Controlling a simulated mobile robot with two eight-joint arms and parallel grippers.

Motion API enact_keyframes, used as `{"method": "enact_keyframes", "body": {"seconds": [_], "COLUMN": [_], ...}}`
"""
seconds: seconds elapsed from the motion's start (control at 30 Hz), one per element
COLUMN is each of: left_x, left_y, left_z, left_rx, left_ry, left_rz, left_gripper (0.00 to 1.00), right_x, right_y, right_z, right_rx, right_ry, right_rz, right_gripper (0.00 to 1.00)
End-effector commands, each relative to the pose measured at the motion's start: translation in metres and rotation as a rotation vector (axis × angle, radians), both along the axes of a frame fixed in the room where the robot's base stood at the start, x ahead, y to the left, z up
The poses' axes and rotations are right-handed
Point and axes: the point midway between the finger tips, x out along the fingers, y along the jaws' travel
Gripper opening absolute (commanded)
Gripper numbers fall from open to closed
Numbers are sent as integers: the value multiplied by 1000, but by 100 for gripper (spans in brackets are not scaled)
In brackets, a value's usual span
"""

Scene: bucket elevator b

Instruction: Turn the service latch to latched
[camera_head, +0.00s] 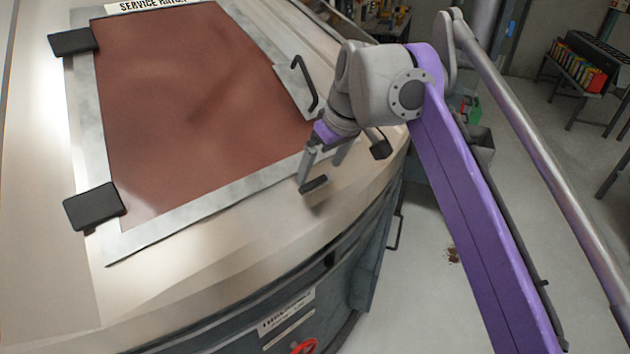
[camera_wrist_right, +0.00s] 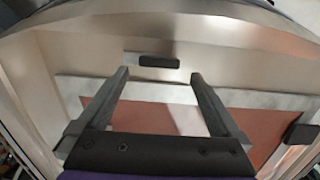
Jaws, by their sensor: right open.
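A short black bar (camera_head: 315,185), which looks like the service latch, sits on the pale metal cover just outside the hatch's near edge. In the right wrist view the bar (camera_wrist_right: 159,61) lies crosswise, between and just beyond the fingertips. Its label and set position cannot be read. My right gripper (camera_head: 322,172) points down over it with fingers apart and nothing held. In the wrist view the gripper (camera_wrist_right: 158,76) is open. In the head view a finger overlaps the bar's left end; contact cannot be told. My left gripper is not in view.
The brown hatch panel (camera_head: 190,100) has a grey frame, two black blocks on its left side (camera_head: 73,42) (camera_head: 94,206) and a dark bent handle (camera_head: 304,82). Another dark block (camera_head: 380,148) is right of my gripper. A red handle (camera_head: 304,346) is low on the machine's side.

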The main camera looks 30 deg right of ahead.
Motion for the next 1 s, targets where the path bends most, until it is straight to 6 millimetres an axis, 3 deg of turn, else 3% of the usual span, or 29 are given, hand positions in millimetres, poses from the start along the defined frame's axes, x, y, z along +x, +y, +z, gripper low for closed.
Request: {"method": "enact_keyframes", "body": {"seconds": [0.1, 0.3, 0.7, 1.0], "left_x": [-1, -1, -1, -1], "left_y": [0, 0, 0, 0], "left_z": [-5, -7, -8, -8], "left_rx": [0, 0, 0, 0], "left_ry": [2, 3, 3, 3], "left_rz": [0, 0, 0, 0], "left_gripper": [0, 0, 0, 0], "right_x": [9, 18, 20, 20], "right_y": [2, 4, 4, 4], "right_z": [-22, -44, -50, -50], "right_rx": [1, 1, 1, 0], "right_ry": [0, -1, -1, 0], "right_rz": [0, 0, -1, -1], "right_gripper": [100, 100, 98, 44]}}
